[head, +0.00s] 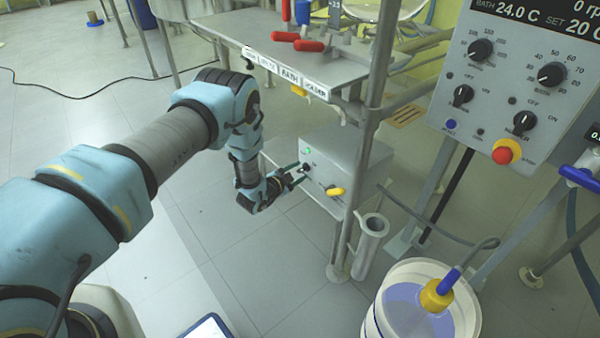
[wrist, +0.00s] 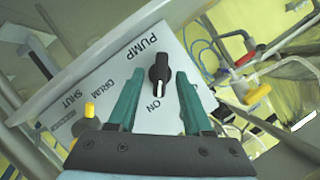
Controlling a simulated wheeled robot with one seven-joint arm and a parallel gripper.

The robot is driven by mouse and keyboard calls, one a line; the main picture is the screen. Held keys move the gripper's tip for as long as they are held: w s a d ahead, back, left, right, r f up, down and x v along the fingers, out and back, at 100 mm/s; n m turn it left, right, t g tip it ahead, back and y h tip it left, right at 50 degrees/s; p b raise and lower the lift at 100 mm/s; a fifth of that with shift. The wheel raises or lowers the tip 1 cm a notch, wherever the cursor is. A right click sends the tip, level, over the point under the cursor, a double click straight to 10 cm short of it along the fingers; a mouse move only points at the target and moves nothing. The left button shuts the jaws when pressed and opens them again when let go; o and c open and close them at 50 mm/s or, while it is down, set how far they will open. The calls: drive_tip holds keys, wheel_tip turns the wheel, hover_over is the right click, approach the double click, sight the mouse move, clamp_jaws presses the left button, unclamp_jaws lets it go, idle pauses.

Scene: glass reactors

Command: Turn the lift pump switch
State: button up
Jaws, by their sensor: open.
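The lift pump switch is a black knob (wrist: 159,72) on a light panel printed PUMP and ON. It also shows in the head view (head: 306,167), small, on the front of a grey box (head: 345,150) low beside the frame. My gripper (wrist: 160,80) is open, its two teal fingers pointing at the panel. In the wrist view the knob appears between the fingertips, with a gap on each side. A white line on the knob points towards ON. In the head view my gripper (head: 297,175) is at the box front. I cannot tell the fingertips' exact depth.
A yellow handle (wrist: 89,109) sits beside the knob, near the words DRUM and SHUT; it also shows in the head view (head: 335,191). A metal table (head: 285,55) stands above the box. A post (head: 368,140) and a white bucket (head: 374,318) are to the right.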

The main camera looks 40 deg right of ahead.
drive_tip(key=shift+w+d+f, duration=0.1)
drive_tip(key=shift+d+f, duration=0.05)
drive_tip(key=shift+d, duration=0.4)
clamp_jaws()
